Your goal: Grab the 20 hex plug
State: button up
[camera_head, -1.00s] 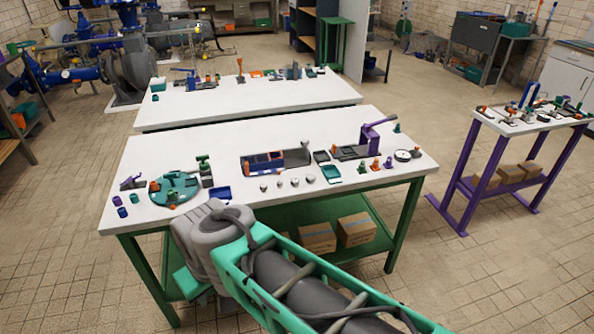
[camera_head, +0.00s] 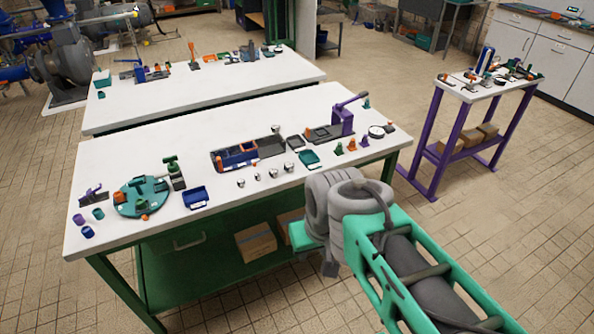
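I cannot tell which small part is the 20 hex plug; no size marks are readable. Several small silver-grey cylinders (camera_head: 257,178) stand in a row near the front edge of the white worktable (camera_head: 110,222). Small green and orange pegs (camera_head: 352,144) stand further right. Purple and teal cups (camera_head: 88,232) stand at the left end. My arm, with grey joints and a green link, reaches up from the lower right to the table's front edge. My gripper is not visible; no fingers show.
The worktable also holds a round teal plate (camera_head: 128,204), a blue tray (camera_head: 196,198), a blue-and-orange block fixture (camera_head: 236,155), a teal tray (camera_head: 308,159) and a purple lever press (camera_head: 342,118). A second white table (camera_head: 205,100) stands behind. A purple-legged stand (camera_head: 428,150) is right, across open floor.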

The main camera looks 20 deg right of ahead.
aim_at(273, 172)
jog(key=z, duration=1.3)
jog(key=i, duration=0.6)
jog(key=u, duration=3.75)
